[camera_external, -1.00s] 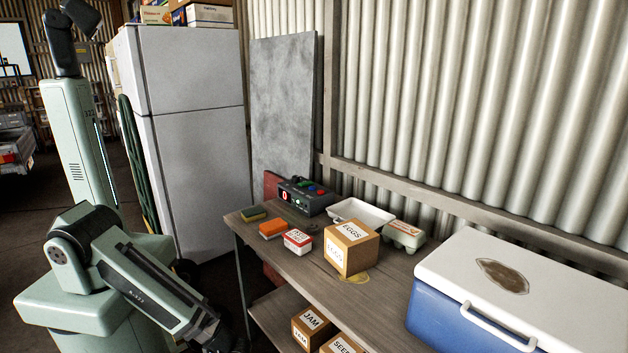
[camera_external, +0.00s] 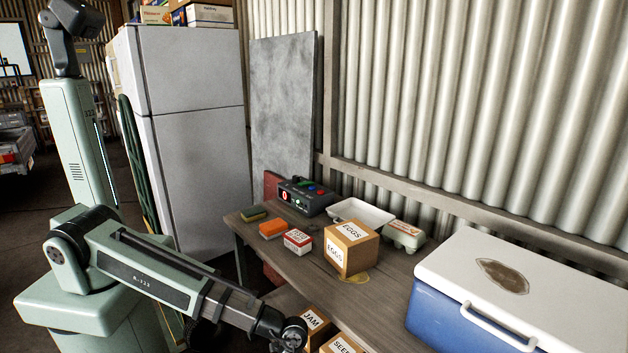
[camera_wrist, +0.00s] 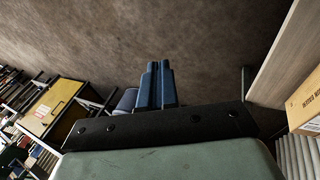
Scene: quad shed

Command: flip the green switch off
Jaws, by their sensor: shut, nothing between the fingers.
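A dark control box (camera_external: 307,196) with a red marking on its front and several small coloured knobs or switches on top sits at the far end of the wooden bench (camera_external: 312,262). Green shows among the colours, but the switch is too small to tell its position. My arm reaches low along the near side of the bench, well apart from the box. In the wrist view my gripper (camera_wrist: 157,70) is shut and empty, with its blue-grey fingers together over bare floor. In the external view the fingertips cannot be made out.
On the bench are an orange block (camera_external: 273,229), a red-and-white tub (camera_external: 298,240), an eggs box (camera_external: 351,250), a white tray (camera_external: 362,213) and an egg carton (camera_external: 403,236). A blue cooler (camera_external: 437,318) stands front right. Boxes, one labelled jam (camera_external: 314,322), sit beneath the bench.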

